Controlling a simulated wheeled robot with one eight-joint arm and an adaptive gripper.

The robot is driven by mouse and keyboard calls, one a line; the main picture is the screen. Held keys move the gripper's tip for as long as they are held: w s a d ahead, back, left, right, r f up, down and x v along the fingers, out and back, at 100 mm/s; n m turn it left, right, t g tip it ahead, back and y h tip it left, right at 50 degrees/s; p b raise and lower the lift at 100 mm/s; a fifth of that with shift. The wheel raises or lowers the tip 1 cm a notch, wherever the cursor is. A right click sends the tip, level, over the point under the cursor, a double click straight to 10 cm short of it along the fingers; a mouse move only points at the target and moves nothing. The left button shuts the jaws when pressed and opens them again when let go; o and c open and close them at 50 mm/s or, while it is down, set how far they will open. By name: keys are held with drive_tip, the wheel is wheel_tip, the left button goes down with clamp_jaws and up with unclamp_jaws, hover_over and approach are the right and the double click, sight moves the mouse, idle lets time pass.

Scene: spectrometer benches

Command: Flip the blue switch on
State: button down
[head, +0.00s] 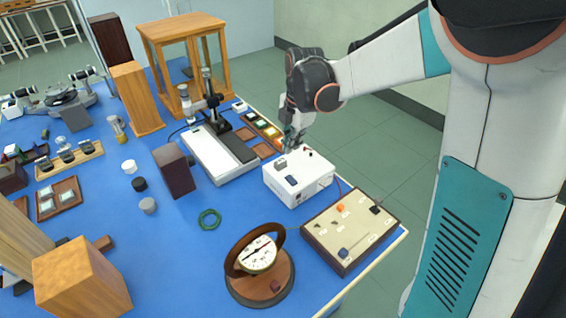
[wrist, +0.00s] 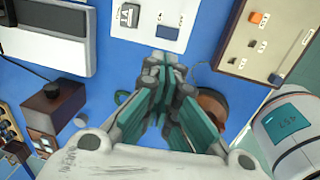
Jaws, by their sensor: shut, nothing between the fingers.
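A white box (head: 310,186) stands near the table's right edge, with a dark blue switch (head: 291,180) and a grey switch (head: 281,164) on its top. In the wrist view the blue switch (wrist: 168,33) lies just beyond my fingertips, and the grey switch (wrist: 129,15) is left of it. Whether the blue switch is tipped on or off is too small to tell. My gripper (head: 292,145) is above the back part of the white box, pointing down. In the wrist view my gripper (wrist: 168,62) has its fingers together with nothing between them.
A tan panel (head: 325,230) with an orange switch (head: 340,207) and a small blue-grey part (head: 343,252) stands right of the white box. A round dial instrument (head: 262,280) is in front. A white balance-like device (head: 208,152) stands behind left. Blue tabletop is clear around the green ring (head: 209,219).

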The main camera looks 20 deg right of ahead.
sight(286, 182)
drive_tip(key=shift+f, duration=0.15)
drive_tip(key=f+b, duration=0.1)
drive_tip(key=f, duration=0.3)
drive_tip(key=w+f+b, duration=0.1)
drive_tip(key=f+b, duration=0.1)
drive_tip(key=f, duration=0.3)
drive_tip(key=w+f+b, duration=0.1)
drive_tip(key=f, duration=0.3)
drive_tip(key=shift+a+f+b, duration=0.35)
drive_tip(key=shift+f, duration=0.05)
drive_tip(key=shift+w+a+f+g, duration=0.1)
drive_tip(key=shift+w+f+g, duration=0.05)
drive_tip(key=shift+f+g, duration=0.25)
drive_tip(key=shift+r, duration=0.1)
